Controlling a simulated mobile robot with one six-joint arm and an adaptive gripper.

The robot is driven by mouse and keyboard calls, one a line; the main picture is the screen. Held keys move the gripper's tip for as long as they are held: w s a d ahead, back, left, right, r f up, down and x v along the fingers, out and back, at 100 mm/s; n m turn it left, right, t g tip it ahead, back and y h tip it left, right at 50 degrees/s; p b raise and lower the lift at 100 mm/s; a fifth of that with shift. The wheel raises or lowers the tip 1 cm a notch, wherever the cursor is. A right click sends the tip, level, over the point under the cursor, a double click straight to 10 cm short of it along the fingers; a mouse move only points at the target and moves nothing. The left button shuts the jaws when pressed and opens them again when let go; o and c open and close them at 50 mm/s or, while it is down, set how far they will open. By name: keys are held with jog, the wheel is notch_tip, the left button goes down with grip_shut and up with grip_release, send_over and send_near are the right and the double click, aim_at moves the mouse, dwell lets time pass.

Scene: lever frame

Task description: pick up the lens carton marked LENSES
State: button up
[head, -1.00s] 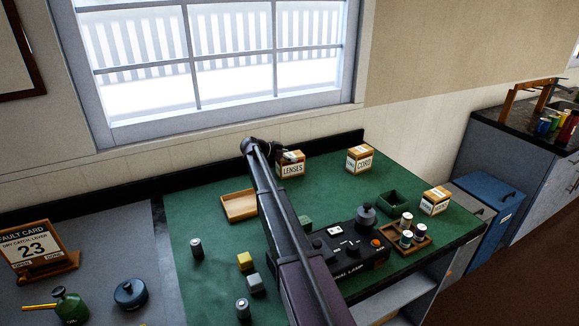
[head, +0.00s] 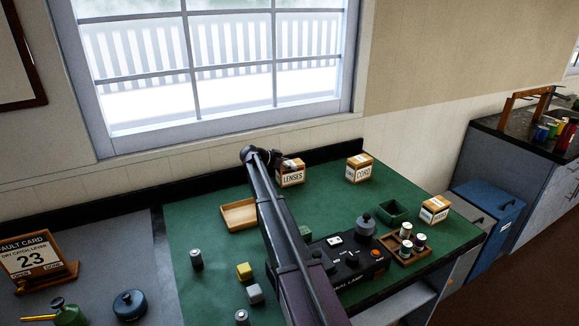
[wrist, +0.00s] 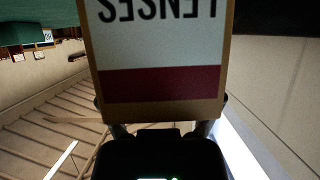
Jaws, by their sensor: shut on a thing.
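The lens carton (head: 291,178) is a small tan box with a white label reading LENSES, at the back of the green bench mat. My gripper (head: 284,162) is at its top, partly hidden behind my own arm. In the wrist view the carton (wrist: 158,60) fills the upper middle, its lettering inverted above a dark red band. The fingers are at either side of the carton, shut on it. The carton looks upright. I cannot tell whether its base touches the mat.
A CORD carton (head: 360,174) stands to the right, another carton (head: 434,211) farther right. A wooden tray (head: 233,227) lies left, a green open box (head: 396,204) right. A lamp control box (head: 355,262) and spool tray (head: 421,253) stand nearer. The window wall is behind.

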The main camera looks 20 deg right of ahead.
jog(key=shift+r+p, duration=0.6)
jog(key=shift+r, duration=0.2)
jog(key=shift+r+p, duration=0.8)
jog(key=s+d, duration=0.3)
jog(key=s, duration=0.4)
jog(key=s+d+r+p, duration=0.1)
jog(key=s+d, duration=0.2)
jog(key=s, duration=0.4)
jog(key=shift+s+d, duration=0.2)
jog(key=shift+s, duration=0.15)
jog(key=shift+r, duration=0.2)
